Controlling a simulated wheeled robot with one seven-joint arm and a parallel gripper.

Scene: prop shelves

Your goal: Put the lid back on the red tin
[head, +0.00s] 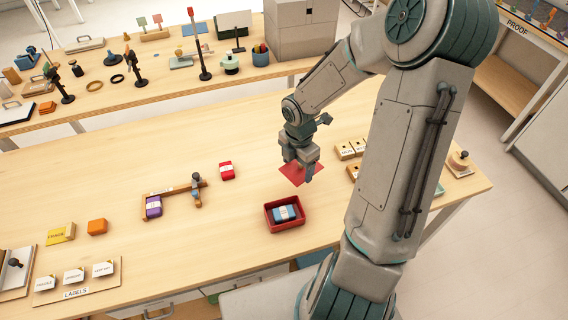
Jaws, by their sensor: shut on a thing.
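The red tin (270,224) is an open rectangular box on the wooden table, near the middle of the head view. A blue bundle with a pale band (285,214) lies inside it. The flat red lid (314,171) is behind the tin and a little to its right, apart from it. My gripper (301,168) points down and is shut on the lid. The fingers hide part of the lid and the grip point. I cannot tell how far the lid is above the table.
A red bundle (227,170) and a wooden frame with a purple bundle (153,207) lie left of the tin. Wooden blocks (345,151) stand right of the lid, partly behind my arm.

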